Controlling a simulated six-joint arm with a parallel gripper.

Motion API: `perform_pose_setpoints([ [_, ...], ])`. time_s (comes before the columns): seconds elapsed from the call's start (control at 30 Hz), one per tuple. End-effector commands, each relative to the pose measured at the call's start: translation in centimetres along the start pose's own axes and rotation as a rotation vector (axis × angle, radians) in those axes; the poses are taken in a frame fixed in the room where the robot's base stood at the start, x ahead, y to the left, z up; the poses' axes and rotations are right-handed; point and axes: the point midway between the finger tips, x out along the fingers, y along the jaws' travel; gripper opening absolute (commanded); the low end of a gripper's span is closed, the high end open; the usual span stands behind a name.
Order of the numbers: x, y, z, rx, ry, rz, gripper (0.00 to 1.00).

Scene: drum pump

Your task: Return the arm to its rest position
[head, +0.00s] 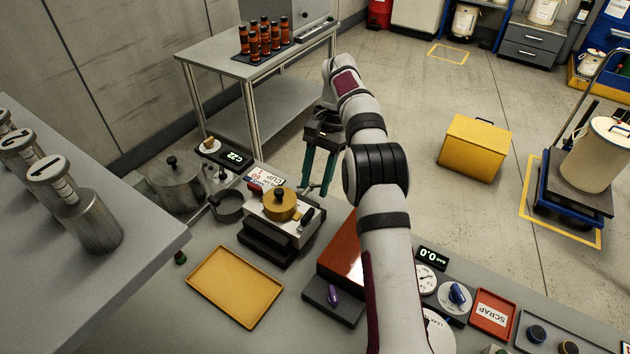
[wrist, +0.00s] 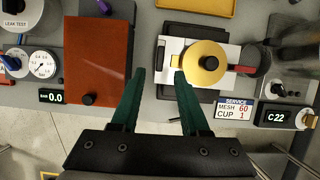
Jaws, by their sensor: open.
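My arm (head: 385,215) reaches over the bench from the lower right of the head view. My gripper (head: 318,170) has green fingers pointing down, above the back edge of the bench. In the wrist view my gripper (wrist: 157,76) is open, with a clear gap and nothing between the fingers. The pump unit with a brass knobbed cap (head: 280,204) stands just left of the gripper in the head view. The same brass cap (wrist: 206,62) shows beyond the right finger in the wrist view. Whether the fingers touch anything is not clear, but they appear apart from the unit.
A red-brown block (wrist: 98,60) and a gauge panel (head: 427,278) sit near my arm. A yellow tray (head: 235,287) lies empty in front. A pot (head: 177,183) and C22 display (head: 236,158) stand left. A side table (head: 215,62) holds several brown bottles (head: 264,40).

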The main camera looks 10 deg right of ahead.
Motion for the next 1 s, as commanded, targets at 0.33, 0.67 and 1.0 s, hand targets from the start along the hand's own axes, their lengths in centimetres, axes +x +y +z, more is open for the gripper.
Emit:
perform_pose_setpoints([
  [0.33, -0.5, 0.0, 0.0, 0.001, -0.001, -0.001, 0.45],
  [0.67, -4.7, 2.4, 6.6, -0.075, 0.059, 0.001, 0.45],
  [1.0, 1.0, 17.1, 25.9, -0.267, 0.236, -0.043, 0.45],
])
